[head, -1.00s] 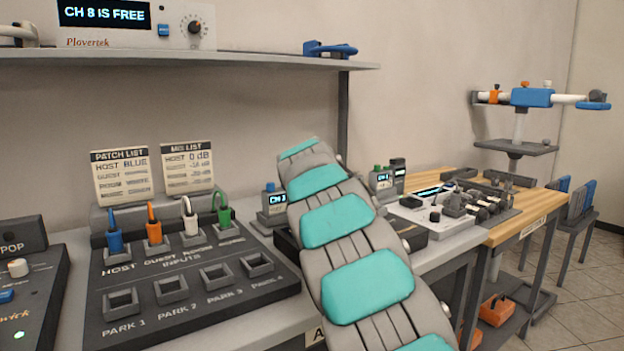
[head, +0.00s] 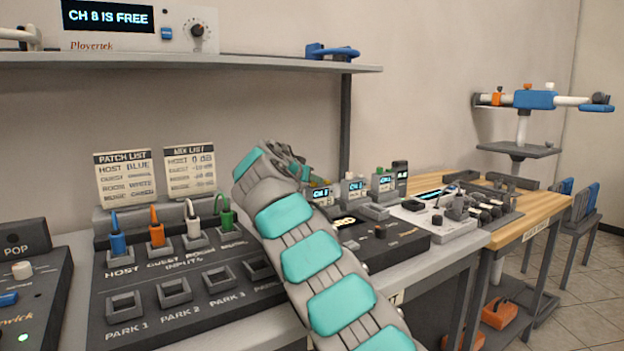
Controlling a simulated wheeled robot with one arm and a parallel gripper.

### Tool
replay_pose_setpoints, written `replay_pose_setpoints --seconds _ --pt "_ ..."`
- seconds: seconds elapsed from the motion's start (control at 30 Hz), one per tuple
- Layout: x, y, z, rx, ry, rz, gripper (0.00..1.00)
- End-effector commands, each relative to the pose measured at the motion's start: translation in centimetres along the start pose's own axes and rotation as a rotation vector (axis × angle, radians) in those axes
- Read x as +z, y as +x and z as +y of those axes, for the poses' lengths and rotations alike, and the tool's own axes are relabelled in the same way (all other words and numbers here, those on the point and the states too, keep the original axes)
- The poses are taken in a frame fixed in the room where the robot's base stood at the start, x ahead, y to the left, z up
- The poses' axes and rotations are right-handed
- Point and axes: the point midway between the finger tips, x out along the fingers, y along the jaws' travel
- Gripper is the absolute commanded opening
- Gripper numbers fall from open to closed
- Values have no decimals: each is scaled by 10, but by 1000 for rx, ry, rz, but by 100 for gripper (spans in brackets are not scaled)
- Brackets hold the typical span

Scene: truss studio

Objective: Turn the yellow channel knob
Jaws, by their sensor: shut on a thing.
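My gripper (head: 297,168) is partly hidden behind my own wrist. It reaches down from the left onto the nearest visible pack (head: 320,194) of a row of small grey packs with lit channel displays. A small yellow spot, the yellow channel knob (head: 304,174), shows at the fingertips on top of this pack. The fingers are shut on it, though the contact is small and partly covered. The pack's display reads CH and a figure too small to be sure of. The receiver on the shelf (head: 108,16) reads "CH 8 IS FREE".
More packs stand to the right, one with a pale knob (head: 349,175) and one with a green knob (head: 380,170). A dark box (head: 408,243) lies in front of them. The patch panel (head: 130,305) with coloured plugs is at left. The shelf (head: 250,64) overhangs behind.

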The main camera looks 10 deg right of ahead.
Motion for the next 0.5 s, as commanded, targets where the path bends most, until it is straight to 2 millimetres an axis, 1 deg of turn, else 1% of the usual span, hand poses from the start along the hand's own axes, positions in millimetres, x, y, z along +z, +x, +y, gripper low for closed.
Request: replay_pose_setpoints --seconds 0.5 --pt "1 1 0 40 15 -3 0"
